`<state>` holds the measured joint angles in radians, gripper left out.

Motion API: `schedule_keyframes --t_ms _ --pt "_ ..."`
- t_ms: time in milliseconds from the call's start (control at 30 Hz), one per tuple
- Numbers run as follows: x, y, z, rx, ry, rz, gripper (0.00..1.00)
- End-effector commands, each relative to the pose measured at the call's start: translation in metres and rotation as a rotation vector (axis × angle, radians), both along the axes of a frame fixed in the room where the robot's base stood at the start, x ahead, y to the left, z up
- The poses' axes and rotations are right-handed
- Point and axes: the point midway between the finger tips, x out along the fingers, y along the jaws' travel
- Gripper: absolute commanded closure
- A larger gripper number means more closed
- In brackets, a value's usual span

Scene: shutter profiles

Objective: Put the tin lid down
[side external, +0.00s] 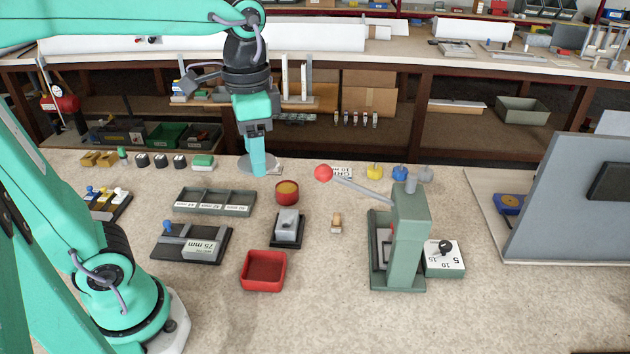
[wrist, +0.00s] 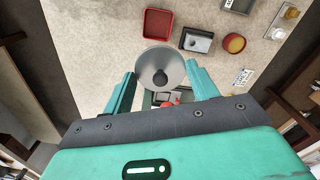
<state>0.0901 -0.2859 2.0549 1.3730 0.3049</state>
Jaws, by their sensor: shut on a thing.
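The tin lid (wrist: 172,62) is a round grey disc with a dark raised centre, between my fingers in the wrist view. My gripper (side external: 258,172) is shut on it near the bench's back edge. In the side view the tin lid (side external: 244,164) shows as a thin grey disc around the fingertips, partly hidden by them. I cannot tell whether it touches the bench. A round red tin (side external: 287,198) with an orange-yellow inside stands open on the bench, apart from my gripper; it also shows in the wrist view (wrist: 234,43).
A grey three-part tray (side external: 214,208), a small block on a dark base (side external: 287,230) and a red square tray (side external: 263,285) stand in front. A green lever press (side external: 405,240) with a red knob stands at right. Bare bench lies at front right.

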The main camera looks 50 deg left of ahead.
Motion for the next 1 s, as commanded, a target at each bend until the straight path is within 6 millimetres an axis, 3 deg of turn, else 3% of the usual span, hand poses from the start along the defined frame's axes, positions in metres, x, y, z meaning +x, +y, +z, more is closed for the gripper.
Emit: schedule_keyframes --t_ms 600,800,1000 --pt "-0.001 0.0 -0.139 0.001 0.004 0.002 0.67" --pt "0.0 0.0 -0.16 0.0 0.001 0.002 0.67" --pt "0.0 0.0 -0.163 0.0 -0.001 0.002 0.67"
